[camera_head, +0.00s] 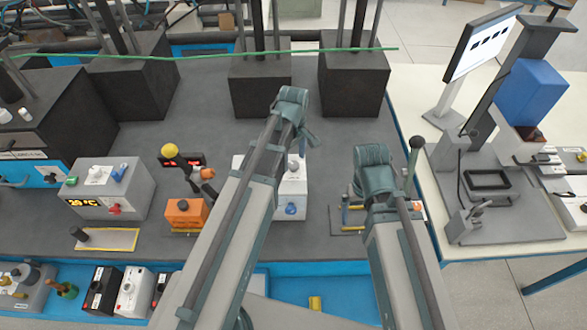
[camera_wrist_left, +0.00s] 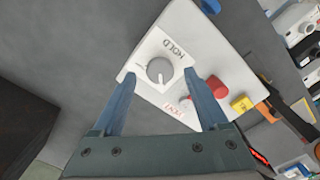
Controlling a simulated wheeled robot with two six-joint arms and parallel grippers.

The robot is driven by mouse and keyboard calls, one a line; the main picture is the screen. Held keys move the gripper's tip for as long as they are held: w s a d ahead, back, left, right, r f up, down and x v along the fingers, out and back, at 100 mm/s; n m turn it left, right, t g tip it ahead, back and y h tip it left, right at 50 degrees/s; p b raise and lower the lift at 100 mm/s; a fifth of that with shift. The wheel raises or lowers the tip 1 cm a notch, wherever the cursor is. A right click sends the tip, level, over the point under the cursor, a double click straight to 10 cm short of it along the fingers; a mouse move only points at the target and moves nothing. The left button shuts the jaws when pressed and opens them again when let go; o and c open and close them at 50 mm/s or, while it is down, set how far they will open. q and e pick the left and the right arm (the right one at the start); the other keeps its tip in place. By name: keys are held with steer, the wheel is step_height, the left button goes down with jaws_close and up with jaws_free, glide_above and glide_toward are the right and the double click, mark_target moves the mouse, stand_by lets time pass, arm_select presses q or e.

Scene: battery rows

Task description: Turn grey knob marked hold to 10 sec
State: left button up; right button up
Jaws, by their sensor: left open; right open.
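A grey round knob (camera_wrist_left: 160,70) sits on a white plate marked HOLD on a white box (camera_wrist_left: 190,38) in the left wrist view. The open fingers of my left gripper (camera_wrist_left: 165,100) reach towards it, one on each side in the picture; I cannot tell whether they touch it. In the head view the white box (camera_head: 296,184) stands on the grey bench, partly hidden by my left arm. My left gripper (camera_head: 303,135) is over its back part. My right gripper (camera_head: 374,172) is to the right, apart from the box; its fingers are mostly hidden.
A red button (camera_wrist_left: 218,87) and a yellow part (camera_wrist_left: 242,104) are beside the knob. An orange block (camera_head: 186,213) and a box with a temperature display (camera_head: 108,188) stand to the left. Dark blocks (camera_head: 354,82) line the back. A green cable (camera_head: 200,53) crosses there.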

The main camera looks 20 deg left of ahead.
arm_select(q)
steer(key=shift+f+b, duration=0.4)
steer(key=shift+f, duration=0.45)
jaws_close()
